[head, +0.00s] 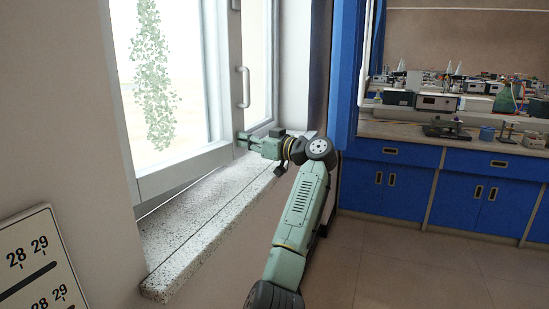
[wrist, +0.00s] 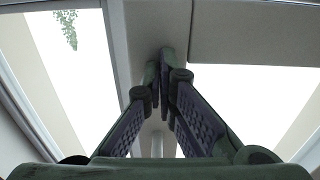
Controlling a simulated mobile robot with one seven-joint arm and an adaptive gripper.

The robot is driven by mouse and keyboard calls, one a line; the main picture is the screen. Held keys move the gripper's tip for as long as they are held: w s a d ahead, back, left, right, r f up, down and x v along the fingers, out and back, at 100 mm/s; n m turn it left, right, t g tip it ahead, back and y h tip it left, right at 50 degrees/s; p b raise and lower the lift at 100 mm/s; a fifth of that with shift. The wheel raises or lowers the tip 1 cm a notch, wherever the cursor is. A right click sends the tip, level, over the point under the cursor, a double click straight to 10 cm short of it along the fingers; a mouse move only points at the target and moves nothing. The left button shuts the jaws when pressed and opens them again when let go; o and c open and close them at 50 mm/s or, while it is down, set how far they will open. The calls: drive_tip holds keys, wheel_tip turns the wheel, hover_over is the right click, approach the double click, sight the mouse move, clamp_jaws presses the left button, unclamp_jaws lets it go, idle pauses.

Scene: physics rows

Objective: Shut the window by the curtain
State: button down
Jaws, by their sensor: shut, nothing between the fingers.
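The window sash (head: 184,170) has a pale frame around a bright pane, with a vertical bar handle (head: 242,88) on its right edge. It stands at an angle to the wall opening, above the speckled sill. My gripper (head: 241,140) is shut and empty at the sash's lower right corner, below the handle. In the wrist view, my gripper (wrist: 160,72) has its fingertips together in front of a pale upright frame member (wrist: 148,28). I cannot tell whether the tips touch it.
The speckled stone sill (head: 200,222) runs under the window and my arm. A tall blue panel (head: 346,70) stands right of the window. Blue cabinets (head: 390,180) with a cluttered worktop line the right side. A numbered board (head: 38,265) is at lower left. The floor (head: 400,265) is clear.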

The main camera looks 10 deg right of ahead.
sight(224, 135)
drive_tip(key=p+x, duration=0.1)
drive_tip(key=x, duration=0.5)
drive_tip(key=shift+s+a+r, duration=0.1)
drive_tip(key=shift+a+r, duration=0.05)
drive_tip(key=shift+a, duration=0.1)
drive_tip(key=shift+p+x, duration=0.3)
drive_tip(key=shift+x, duration=0.45)
drive_tip(key=shift+a+r, duration=0.15)
drive_tip(key=shift+a, duration=0.1)
drive_tip(key=shift+s+d, duration=0.1)
